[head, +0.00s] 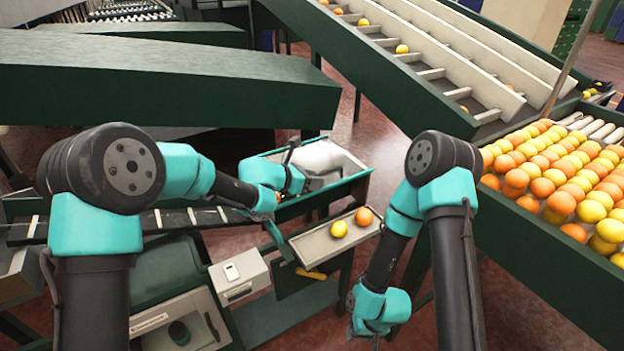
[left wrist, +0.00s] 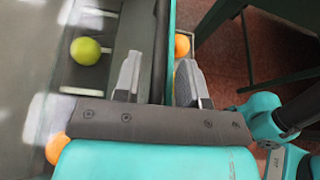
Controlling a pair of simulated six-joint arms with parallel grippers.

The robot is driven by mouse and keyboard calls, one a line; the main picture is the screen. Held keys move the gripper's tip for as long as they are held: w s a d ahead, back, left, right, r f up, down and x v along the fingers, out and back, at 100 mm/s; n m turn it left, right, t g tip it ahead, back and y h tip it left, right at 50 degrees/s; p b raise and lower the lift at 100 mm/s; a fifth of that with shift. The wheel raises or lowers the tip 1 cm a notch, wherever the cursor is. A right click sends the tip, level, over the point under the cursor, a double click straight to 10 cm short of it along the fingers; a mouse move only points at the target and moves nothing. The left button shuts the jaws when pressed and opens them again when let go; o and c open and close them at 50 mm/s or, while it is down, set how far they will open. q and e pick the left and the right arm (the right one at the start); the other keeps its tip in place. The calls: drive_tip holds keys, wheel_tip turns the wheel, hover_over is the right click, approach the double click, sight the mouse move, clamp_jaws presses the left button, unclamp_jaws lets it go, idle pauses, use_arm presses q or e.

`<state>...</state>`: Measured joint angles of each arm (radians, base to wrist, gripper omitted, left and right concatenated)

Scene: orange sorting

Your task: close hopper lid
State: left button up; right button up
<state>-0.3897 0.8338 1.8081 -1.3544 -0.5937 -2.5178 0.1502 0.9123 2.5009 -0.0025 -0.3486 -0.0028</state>
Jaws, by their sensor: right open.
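An open green-framed bin (head: 352,172) with a pale rounded piece (head: 322,157) inside stands at mid-scene; I cannot tell which part is the hopper lid. My left gripper (head: 306,183) is at the near left side of this bin, partly hidden by its own wrist. In the left wrist view, the two grey fingers (left wrist: 158,84) stand apart on either side of a narrow teal-and-dark edge (left wrist: 170,40); whether they press on it is unclear. My right gripper (head: 370,334) points down, open, over the floor at the lower middle; its fingers are hardly visible.
A small tray (head: 312,246) holds a yellow and an orange fruit just in front of the bin. A wide bed of oranges and yellow fruit (head: 570,185) lies at right. A sloped conveyor (head: 440,75) runs behind. A large green housing (head: 150,85) fills the upper left.

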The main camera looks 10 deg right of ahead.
use_arm(q)
drive_tip(key=v, duration=1.7)
drive_tip(key=shift+a, duration=0.2)
drive_tip(key=shift+s, duration=0.15)
